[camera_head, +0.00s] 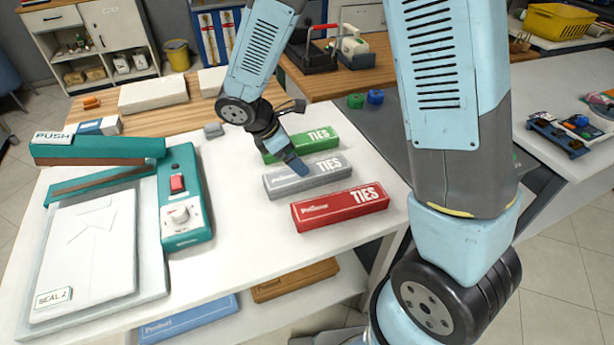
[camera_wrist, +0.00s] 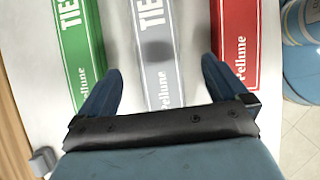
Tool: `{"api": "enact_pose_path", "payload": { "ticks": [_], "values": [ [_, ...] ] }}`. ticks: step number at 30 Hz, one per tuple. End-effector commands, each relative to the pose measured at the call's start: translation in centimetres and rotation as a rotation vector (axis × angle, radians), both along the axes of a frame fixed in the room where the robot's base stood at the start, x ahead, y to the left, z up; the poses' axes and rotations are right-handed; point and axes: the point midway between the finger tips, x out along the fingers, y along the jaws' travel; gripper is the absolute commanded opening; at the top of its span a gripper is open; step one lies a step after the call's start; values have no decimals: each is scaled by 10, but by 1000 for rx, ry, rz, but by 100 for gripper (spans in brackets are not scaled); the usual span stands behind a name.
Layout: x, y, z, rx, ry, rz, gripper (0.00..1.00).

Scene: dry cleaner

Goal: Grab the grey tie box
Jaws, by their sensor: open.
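The grey tie box (camera_head: 309,179) lies on the white table between a green tie box (camera_head: 311,142) and a red tie box (camera_head: 340,206), all marked TIES. In the wrist view the grey box (camera_wrist: 156,50) runs away from me between my two fingers. My gripper (camera_head: 292,168) is open above the grey box, and one blue finger covers part of it in the head view. In the wrist view my gripper (camera_wrist: 150,80) has its left finger close to the green box (camera_wrist: 82,45) and its right finger by the red box (camera_wrist: 235,45). Nothing is held.
A teal sealing press (camera_head: 184,200) with a white garment packet (camera_head: 90,245) stands to the left. A small grey block (camera_head: 213,131) sits behind. The lower shelf holds a blue box (camera_head: 190,318) and an orange box (camera_head: 295,280). Gaps between the tie boxes are narrow.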

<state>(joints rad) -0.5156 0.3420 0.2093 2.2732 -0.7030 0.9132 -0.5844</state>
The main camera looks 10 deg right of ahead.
Motion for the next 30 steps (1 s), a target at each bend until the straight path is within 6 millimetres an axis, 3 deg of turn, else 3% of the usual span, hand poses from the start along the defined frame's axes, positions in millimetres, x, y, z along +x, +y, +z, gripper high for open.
{"api": "enact_pose_path", "payload": {
  "ticks": [6, 14, 24, 30],
  "values": [
    [4, -16, -29, -1, 2, 0, 100],
    [7, -22, -42, 0, 2, -1, 100],
    [16, -37, -79, 0, 2, -1, 100],
    [17, -41, -85, 1, 0, 0, 100]
  ]
}}
